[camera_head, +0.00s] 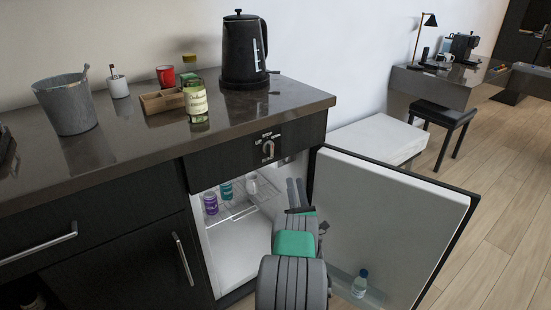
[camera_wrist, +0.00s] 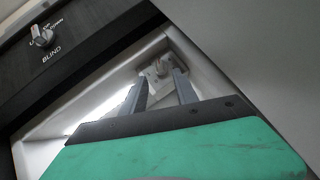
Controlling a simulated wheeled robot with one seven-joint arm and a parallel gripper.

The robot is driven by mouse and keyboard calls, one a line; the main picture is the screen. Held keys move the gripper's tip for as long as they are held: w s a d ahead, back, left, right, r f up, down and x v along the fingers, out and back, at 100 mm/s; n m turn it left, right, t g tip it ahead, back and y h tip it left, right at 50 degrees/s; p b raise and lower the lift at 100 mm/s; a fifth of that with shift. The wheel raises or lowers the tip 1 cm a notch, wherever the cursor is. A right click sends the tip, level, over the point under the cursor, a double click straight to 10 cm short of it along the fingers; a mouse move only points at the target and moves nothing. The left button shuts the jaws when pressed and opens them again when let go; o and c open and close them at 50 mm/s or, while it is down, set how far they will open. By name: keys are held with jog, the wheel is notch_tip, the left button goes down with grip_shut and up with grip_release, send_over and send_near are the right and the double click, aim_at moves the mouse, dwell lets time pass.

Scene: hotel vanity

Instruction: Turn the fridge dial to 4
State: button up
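The fridge (camera_head: 238,262) stands open under the counter. In the wrist view, a small pale dial (camera_wrist: 161,67) sits on a grey plate inside the fridge's top corner. Its number marks are too small to read. My gripper (camera_wrist: 160,78) points at it with two grey fingers apart and nothing held. The fingertips lie close to either side of the dial in the picture; I cannot tell whether they reach around it. In the head view, my gripper (camera_head: 295,182) is at the fridge opening, beside the open door (camera_head: 395,215).
A separate knob labelled BLIND (camera_wrist: 42,38) is on the dark panel above the fridge; it also shows in the head view (camera_head: 268,149). A kettle (camera_head: 243,50) stands on the counter (camera_head: 290,98) above.

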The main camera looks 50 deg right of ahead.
aim_at(289, 159)
jog(key=x, duration=0.8)
jog(key=shift+w, duration=0.2)
grip_shut()
